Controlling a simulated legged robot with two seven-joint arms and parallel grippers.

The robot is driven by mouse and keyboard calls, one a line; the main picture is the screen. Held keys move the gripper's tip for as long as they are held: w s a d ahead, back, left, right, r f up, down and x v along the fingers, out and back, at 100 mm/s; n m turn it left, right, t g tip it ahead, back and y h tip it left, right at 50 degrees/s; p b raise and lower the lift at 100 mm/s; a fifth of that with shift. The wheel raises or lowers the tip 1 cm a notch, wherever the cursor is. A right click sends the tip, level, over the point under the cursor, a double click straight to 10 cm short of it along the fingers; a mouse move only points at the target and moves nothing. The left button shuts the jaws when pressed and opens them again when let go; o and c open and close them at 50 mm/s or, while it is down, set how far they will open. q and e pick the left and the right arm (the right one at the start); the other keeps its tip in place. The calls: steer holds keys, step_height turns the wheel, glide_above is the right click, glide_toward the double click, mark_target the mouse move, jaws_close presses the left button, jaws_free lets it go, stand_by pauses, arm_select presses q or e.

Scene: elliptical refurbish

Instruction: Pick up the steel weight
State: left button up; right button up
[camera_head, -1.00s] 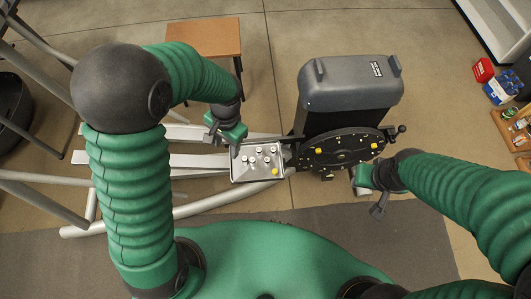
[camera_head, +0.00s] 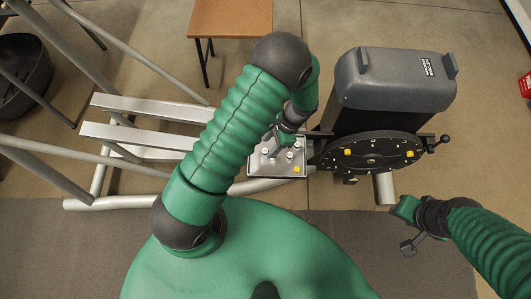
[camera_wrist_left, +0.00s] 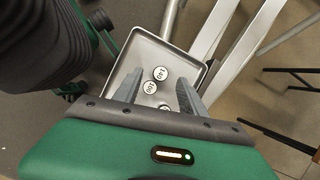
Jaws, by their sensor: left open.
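The grey metal tray (camera_head: 262,171) sits left of the black disc and holds several small cylindrical weights, silvery with pale tops (camera_head: 290,155), and a yellow one (camera_head: 296,169). In the left wrist view, labelled weights (camera_wrist_left: 160,73) and (camera_wrist_left: 149,87) stand between my finger lines; the labels are too small to read surely, so I cannot tell which is steel. My left gripper (camera_wrist_left: 160,92) is open over the tray, its fingers spread around the weights with nothing clearly gripped. My arm partly hides the tray in the head view. My right gripper (camera_head: 407,236) is at the lower right, away from the tray.
The black disc (camera_head: 370,152) and grey housing (camera_head: 395,80) of the elliptical stand right of the tray. Silver rails (camera_head: 135,106) run to the left. A wooden stool (camera_head: 230,17) is behind. Open floor lies at the right.

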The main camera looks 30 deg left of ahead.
mark_target(266, 150)
arm_select(q)
steer(key=b+x, duration=0.1)
steer(key=x, duration=0.4)
steer(key=shift+w+f+b, duration=0.1)
steer(key=shift+f+b, duration=0.05)
steer(key=shift+b, duration=0.15)
steer(key=shift+c, duration=0.4)
steer(key=shift+c, duration=1.3)
jaws_close()
